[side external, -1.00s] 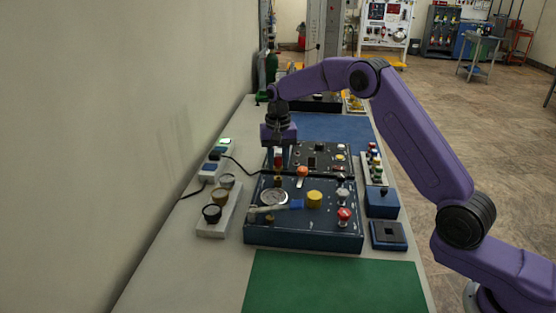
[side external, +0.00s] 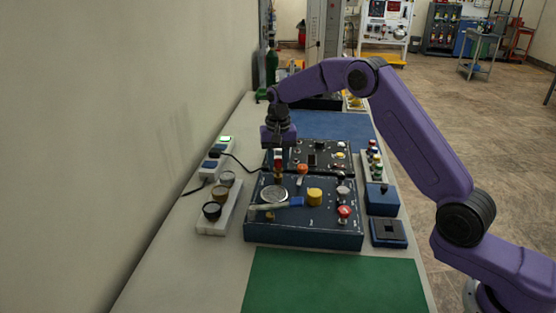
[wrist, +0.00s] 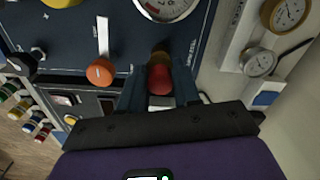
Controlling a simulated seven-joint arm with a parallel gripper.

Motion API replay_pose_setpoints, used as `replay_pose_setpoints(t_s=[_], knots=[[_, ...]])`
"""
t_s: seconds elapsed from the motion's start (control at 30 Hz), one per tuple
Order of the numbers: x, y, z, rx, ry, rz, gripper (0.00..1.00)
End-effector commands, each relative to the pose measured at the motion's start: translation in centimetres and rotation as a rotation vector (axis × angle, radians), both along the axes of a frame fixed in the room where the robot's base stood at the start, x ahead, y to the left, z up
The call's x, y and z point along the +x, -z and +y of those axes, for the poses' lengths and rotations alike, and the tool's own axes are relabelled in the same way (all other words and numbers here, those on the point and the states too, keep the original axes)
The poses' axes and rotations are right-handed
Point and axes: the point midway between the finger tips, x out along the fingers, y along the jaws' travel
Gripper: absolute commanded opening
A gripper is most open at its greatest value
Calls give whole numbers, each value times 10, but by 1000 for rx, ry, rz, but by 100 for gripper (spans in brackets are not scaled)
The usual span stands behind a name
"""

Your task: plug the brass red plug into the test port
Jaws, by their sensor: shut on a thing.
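My gripper (wrist: 160,92) is shut on the red plug (wrist: 160,80), with one finger on each side of it. In the side view my gripper (side external: 278,158) points down over the far left part of the dark blue panel box (side external: 300,234). A brass piece (side external: 278,177) shows directly below the red part, beyond the round gauge (side external: 273,194). In the wrist view brass (wrist: 158,56) also shows just past the red end. I cannot tell whether this brass is the plug's tip or the test port, or whether the plug is seated.
An orange knob (wrist: 100,72) with a white lever is near my gripper. A yellow knob (side external: 315,197) and a red button (side external: 344,212) stand on the box. A gauge strip (side external: 218,212) lies left; blue boxes (side external: 382,200) stand right. The green mat (side external: 330,283) is clear.

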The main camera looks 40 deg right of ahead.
Motion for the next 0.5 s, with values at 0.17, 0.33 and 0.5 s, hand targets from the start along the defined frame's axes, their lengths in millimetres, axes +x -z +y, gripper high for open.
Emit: replay_pose_setpoints(t_s=[0.17,0.33,0.5], knots=[[0,3,0,0,0,0,2],[0,6,0,0,0,0,2],[0,10,0,0,0,0,2]])
